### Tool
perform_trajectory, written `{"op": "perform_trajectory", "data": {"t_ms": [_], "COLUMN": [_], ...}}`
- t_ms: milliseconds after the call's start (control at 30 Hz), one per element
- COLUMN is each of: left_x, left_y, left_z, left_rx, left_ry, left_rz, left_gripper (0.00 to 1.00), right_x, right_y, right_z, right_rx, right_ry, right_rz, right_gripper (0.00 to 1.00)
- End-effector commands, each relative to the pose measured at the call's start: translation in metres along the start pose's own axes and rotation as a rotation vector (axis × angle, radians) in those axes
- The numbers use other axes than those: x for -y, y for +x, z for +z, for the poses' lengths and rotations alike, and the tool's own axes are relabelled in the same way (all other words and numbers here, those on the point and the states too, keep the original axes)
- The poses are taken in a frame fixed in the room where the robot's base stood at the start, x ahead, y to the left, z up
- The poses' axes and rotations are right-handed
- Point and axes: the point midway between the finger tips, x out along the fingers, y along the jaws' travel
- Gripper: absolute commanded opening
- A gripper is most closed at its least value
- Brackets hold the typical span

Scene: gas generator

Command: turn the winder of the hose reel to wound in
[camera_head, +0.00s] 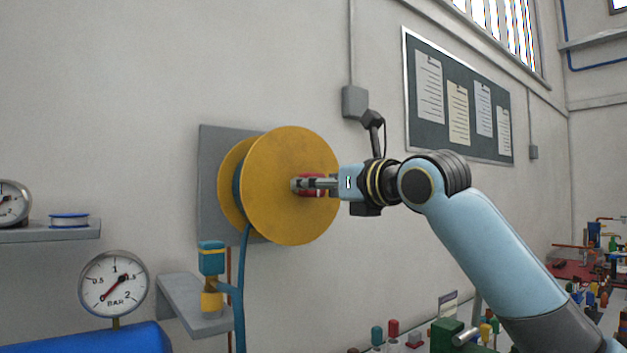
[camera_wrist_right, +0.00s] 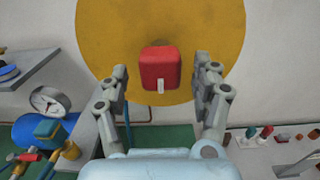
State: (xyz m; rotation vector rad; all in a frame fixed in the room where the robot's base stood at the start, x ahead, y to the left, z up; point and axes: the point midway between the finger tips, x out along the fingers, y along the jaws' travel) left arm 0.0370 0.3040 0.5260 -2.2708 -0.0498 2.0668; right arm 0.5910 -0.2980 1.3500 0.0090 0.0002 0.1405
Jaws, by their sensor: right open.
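The hose reel (camera_head: 285,215) is a yellow double disc on a grey wall plate (camera_head: 212,185), with a blue hose (camera_head: 241,280) hanging down from it. Its front disc also fills the top of the right wrist view (camera_wrist_right: 110,40). The winder is a red block with a small white mark, in the right wrist view (camera_wrist_right: 161,68) at the disc's middle. My right gripper (camera_wrist_right: 161,85) is open, its fingers on both sides of the red winder with gaps visible. In the head view my right gripper (camera_head: 306,185) partly hides the winder. My left gripper is not in view.
A pressure gauge (camera_head: 114,283) sits above a blue tank (camera_head: 100,340) at lower left. A grey shelf (camera_head: 185,295) carries a blue and brass valve (camera_head: 211,270) below the reel. A workbench with several coloured items stands at lower right. A noticeboard (camera_head: 460,65) hangs on the wall.

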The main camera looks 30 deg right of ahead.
Motion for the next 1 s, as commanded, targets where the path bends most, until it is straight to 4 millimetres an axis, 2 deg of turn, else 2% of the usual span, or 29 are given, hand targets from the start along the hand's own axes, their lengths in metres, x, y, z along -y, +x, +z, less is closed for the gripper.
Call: {"op": "perform_trajectory", "data": {"t_ms": [100,200,500,900,933,1000], "left_x": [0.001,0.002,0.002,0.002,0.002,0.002], "left_y": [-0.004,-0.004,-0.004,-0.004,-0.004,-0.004], "left_z": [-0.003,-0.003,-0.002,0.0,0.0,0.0], "left_rx": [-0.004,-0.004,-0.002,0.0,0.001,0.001], "left_ry": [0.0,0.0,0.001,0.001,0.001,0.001], "left_rz": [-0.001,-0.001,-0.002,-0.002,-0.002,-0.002], "left_gripper": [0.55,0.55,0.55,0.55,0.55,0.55], "right_x": [0.001,0.001,0.001,0.001,0.001,0.001], "right_y": [0.014,0.02,0.022,0.022,0.022,0.022], "right_z": [0.001,0.0,-0.001,-0.001,-0.001,-0.001], "right_rx": [0.0,-0.001,-0.001,-0.001,-0.001,-0.001], "right_ry": [0.003,0.001,-0.001,0.0,0.0,0.0], "right_rz": [-0.001,-0.001,-0.001,-0.001,-0.001,-0.001], "right_gripper": [0.65,0.65,0.65,0.13,0.1,0.1]}}
